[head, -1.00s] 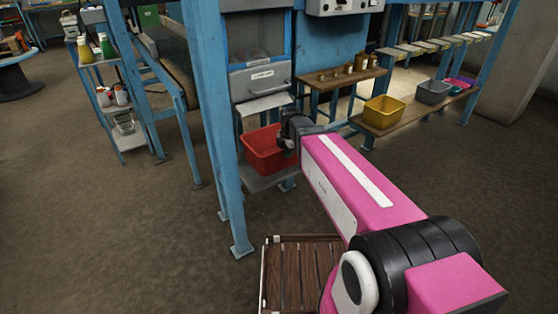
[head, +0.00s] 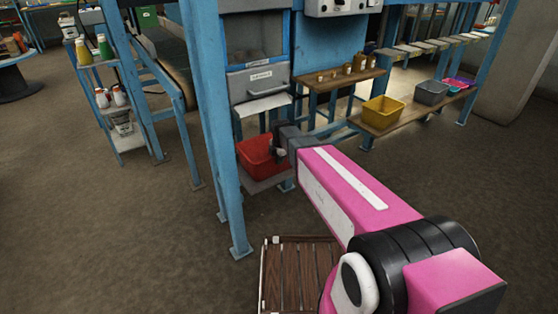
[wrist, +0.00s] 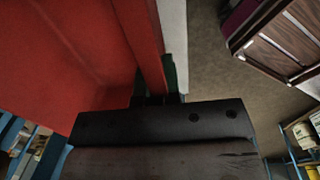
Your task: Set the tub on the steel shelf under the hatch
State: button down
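The red tub (head: 255,158) is at the steel shelf (head: 268,183) under the hatch (head: 260,78), between the blue posts. A strip of the shelf shows below and right of it. I cannot tell whether the tub's base touches the shelf. My gripper (head: 279,152) is at the tub's right side, at its rim. In the wrist view the red tub (wrist: 70,55) fills the upper left, and its wall runs down into my gripper (wrist: 157,98). The gripper is shut on that wall; the fingertips are mostly hidden.
A blue post (head: 222,140) stands close on the tub's left. A wooden bench (head: 410,115) on the right bears a yellow tub (head: 383,112) and a grey tub (head: 432,92). A slatted wooden platform (head: 300,275) is in front. Floor on the left is clear.

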jog(key=shift+f, duration=0.1)
jog(key=c, duration=1.3)
grip_release()
notch_tip(320, 180, up, 12)
jog(key=f, duration=0.1)
jog(key=shift+s+d+f+m+g+h, duration=0.15)
jog(key=shift+s+d+f+m, duration=1.2)
jog(key=shift+s+d+m, duration=2.3)
jog(key=shift+s+d+f+m+g+h, duration=0.1)
jog(key=shift+s+d+f+m, duration=1.3)
jog(key=shift+s+d+m, duration=2.25)
jog(key=shift+s+d+f+m+g+h, duration=0.15)
jog(key=shift+s+d+f+m, duration=1.6)
jog(key=shift+m, duration=3.35)
jog(key=shift+s+d+r, duration=0.25)
jog(key=shift+d+r, duration=0.15)
jog(key=shift+d, duration=0.1)
